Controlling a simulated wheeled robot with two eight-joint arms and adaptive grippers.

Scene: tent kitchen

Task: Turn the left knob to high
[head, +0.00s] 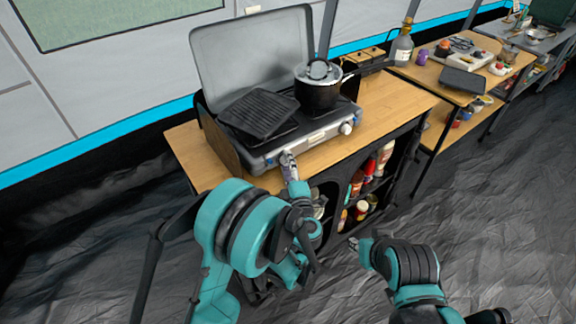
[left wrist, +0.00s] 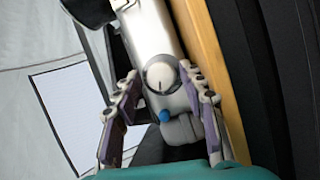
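The grey camping stove (head: 312,135) sits on the wooden counter with its lid up. The right knob (head: 346,128) shows on its front. My left gripper (head: 288,158) is at the left end of the stove front and covers the left knob there. In the left wrist view, a round white knob (left wrist: 160,77) with a dark pointer mark lies between the two spread fingers of my left gripper (left wrist: 158,73). The fingers are on either side; whether they touch it is unclear. My right gripper (head: 357,246) is low over the floor, its finger opening unclear.
A black griddle (head: 260,113) and a lidded pot (head: 318,86) stand on the stove. Bottles (head: 384,157) fill the shelf under the wooden counter (head: 395,100). A second table (head: 437,75) stands to the right. The dark floor at the right is clear.

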